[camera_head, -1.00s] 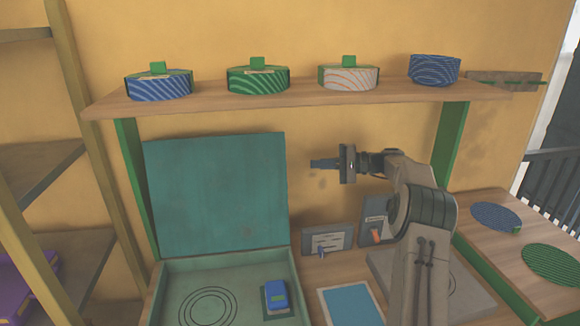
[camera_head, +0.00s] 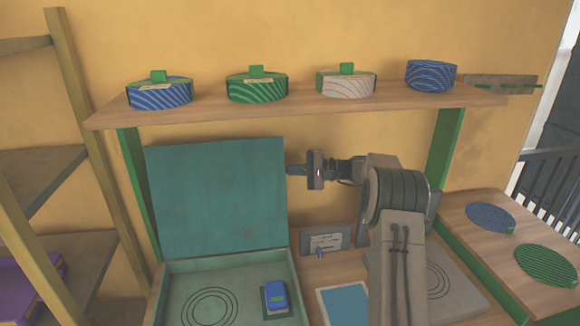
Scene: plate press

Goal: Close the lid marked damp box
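A teal box (camera_head: 172,287) stands open on the bench at lower left. Its flat teal lid (camera_head: 216,200) stands upright at the back, leaning slightly. I can read no damp box marking on it. My gripper (camera_head: 291,170) points left, with its fingertips at the lid's right edge, near the upper part. I cannot tell whether they touch the lid or how they lie in depth. The fingers show edge-on, so their opening is hidden. Nothing shows held in them.
A blue block (camera_head: 276,294) and printed rings lie in the box. A shelf (camera_head: 300,106) above carries several round containers (camera_head: 257,88). A small grey panel (camera_head: 326,240) and a blue sheet (camera_head: 342,305) are right of the box. Patterned discs (camera_head: 547,264) lie at far right.

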